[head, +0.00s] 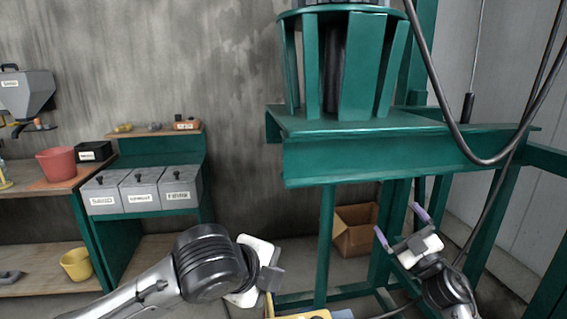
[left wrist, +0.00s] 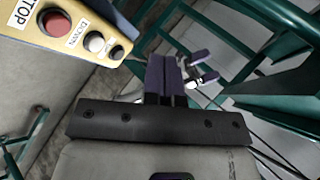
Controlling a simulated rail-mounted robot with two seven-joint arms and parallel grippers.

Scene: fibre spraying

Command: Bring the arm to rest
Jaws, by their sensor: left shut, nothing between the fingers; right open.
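My left arm comes in from the lower left in the head view. Its wrist and the white and grey gripper body show at the bottom middle, with the fingers hard to see there. In the left wrist view my left gripper (left wrist: 163,75) is shut, its purple fingers together with nothing between them. My right gripper (head: 400,225) is at the lower right of the head view, in front of the green frame. Its two purple fingers are spread and empty. It also shows small in the left wrist view (left wrist: 203,70), beyond the left fingers.
A yellow button box (left wrist: 82,30) with STOP and DOWN labels is close to the left gripper. The green machine frame (head: 345,150) stands behind both grippers, with a hanging cable (head: 450,115). A cardboard box (head: 355,235) lies behind. Grey bins (head: 140,190) and a red bucket (head: 62,163) stand left.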

